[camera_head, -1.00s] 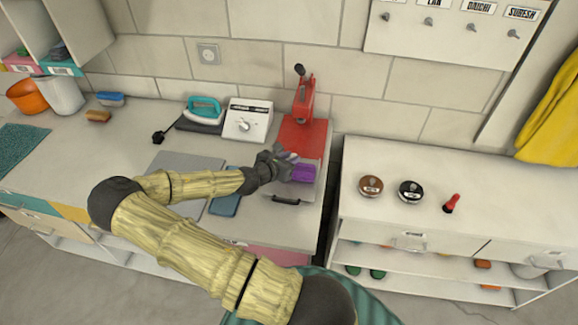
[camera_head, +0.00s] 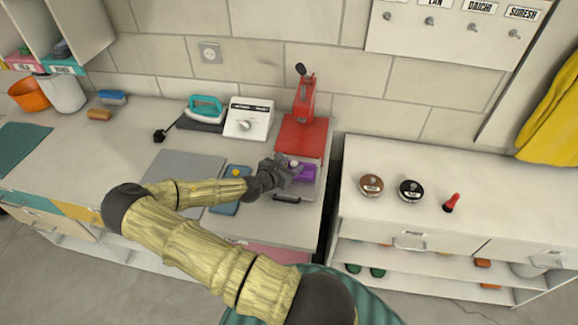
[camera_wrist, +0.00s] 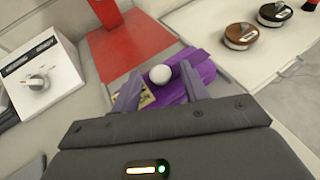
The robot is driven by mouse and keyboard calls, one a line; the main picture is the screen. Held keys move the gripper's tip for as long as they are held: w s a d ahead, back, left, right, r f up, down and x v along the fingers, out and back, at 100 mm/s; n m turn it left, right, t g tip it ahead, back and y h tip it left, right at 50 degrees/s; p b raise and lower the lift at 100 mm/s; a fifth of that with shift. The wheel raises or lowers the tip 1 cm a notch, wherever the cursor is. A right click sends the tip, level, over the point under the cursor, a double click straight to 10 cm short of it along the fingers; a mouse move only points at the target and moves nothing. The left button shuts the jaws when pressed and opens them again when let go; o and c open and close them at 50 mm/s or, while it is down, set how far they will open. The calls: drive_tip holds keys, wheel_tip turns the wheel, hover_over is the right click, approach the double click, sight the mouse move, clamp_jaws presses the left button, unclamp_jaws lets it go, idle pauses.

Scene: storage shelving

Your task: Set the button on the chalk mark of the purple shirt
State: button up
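The purple shirt (camera_head: 303,172) lies folded on the counter in front of the red press; it also shows in the wrist view (camera_wrist: 205,73). A white round button (camera_wrist: 160,74) appears on or just above the shirt, between and slightly beyond my fingertips. It shows as a small pale spot in the head view (camera_head: 294,163). My gripper (camera_wrist: 161,68) is open, with a gap on each side of the button. In the head view my gripper (camera_head: 288,169) is at the shirt's left edge. I cannot make out a chalk mark.
The red press (camera_head: 303,135) stands behind the shirt. A white control box (camera_head: 248,119) and a teal iron (camera_head: 205,108) stand to its left. A grey board (camera_head: 184,172) and a blue item (camera_head: 228,190) lie left of my gripper. Two round tins (camera_head: 371,185) stand on the right cabinet.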

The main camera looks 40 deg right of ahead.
drive_tip(key=shift+a+r, duration=0.1)
drive_tip(key=shift+r, duration=0.05)
drive_tip(key=b+v, duration=0.3)
drive_tip(key=v, duration=0.9)
idle(1.3)
